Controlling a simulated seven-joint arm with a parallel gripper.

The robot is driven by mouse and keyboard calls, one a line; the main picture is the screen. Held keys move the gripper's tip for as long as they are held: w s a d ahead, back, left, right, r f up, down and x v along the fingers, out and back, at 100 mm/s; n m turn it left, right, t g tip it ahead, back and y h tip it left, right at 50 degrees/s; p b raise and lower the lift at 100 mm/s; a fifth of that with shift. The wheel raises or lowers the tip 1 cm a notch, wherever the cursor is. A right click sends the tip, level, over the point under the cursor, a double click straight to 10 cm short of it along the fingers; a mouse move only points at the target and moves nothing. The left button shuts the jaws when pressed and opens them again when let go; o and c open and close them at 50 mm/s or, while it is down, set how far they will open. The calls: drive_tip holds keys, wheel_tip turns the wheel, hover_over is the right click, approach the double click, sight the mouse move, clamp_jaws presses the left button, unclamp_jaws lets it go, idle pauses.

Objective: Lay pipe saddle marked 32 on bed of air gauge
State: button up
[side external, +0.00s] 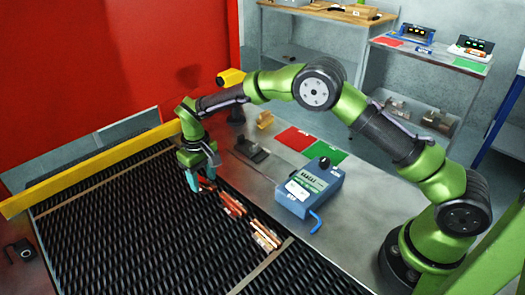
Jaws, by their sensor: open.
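Several reddish-brown, copper-like pieces lie in a loose row on the black mesh belt (120,215): a near group (265,235), a middle group (231,205) and a far piece (207,185). These may be the pipe saddles; no number 32 can be read. My gripper (200,182) is open and points down at the far end of the row, its fingers beside the far piece. I cannot tell whether they touch it. A blue gauge box (310,188) with a display and black knob stands on the metal bench. A dark block (252,150) behind it may be its bed.
A yellow bar (90,172) crosses the belt's far side. Red (296,138) and green (324,152) pads lie behind the blue box. A tan piece (265,119) stands farther back. A blue bent handle (317,222) sticks out at the box's front. Shelves stand behind.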

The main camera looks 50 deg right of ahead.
drive_tip(key=shift+f, duration=0.3)
idle(0.5)
drive_tip(key=c, duration=0.8)
drive_tip(key=shift+r, duration=0.1)
